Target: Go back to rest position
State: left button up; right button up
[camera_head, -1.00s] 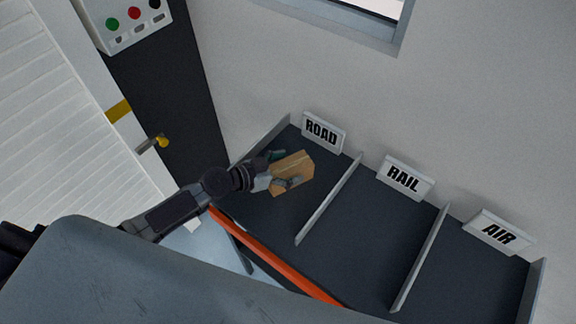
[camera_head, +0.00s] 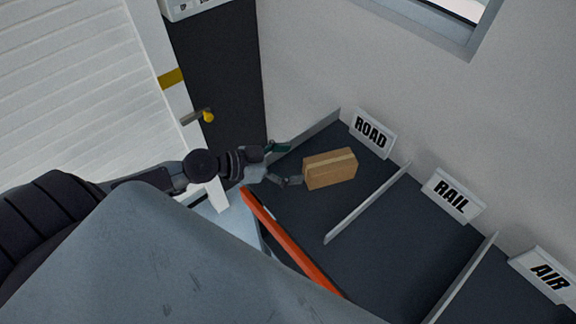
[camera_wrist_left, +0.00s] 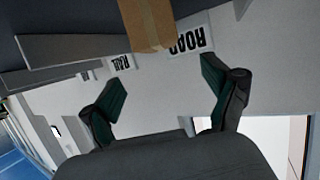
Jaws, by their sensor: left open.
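My left gripper (camera_head: 287,165) is open and empty in the head view, at the left side of the ROAD compartment. A brown cardboard box (camera_head: 330,169) with a tape strip lies in that compartment, just right of the fingers. In the left wrist view, the open fingers of the left gripper (camera_wrist_left: 162,100) are spread apart and the box (camera_wrist_left: 148,22) shows beyond them at the top. My right gripper is not in view.
The dark sorting bench has compartments with the signs ROAD (camera_head: 372,133), RAIL (camera_head: 452,195) and AIR (camera_head: 546,273), split by thin dividers (camera_head: 368,201). An orange-red bar (camera_head: 292,243) runs along the front edge. A dark door (camera_head: 215,85) with a handle stands behind on the left.

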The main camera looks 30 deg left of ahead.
pick_arm(q)
jog(key=shift+s+a+r, duration=0.15)
jog(key=shift+s+r, duration=0.05)
jog(key=shift+s, duration=0.05)
dwell(0.4)
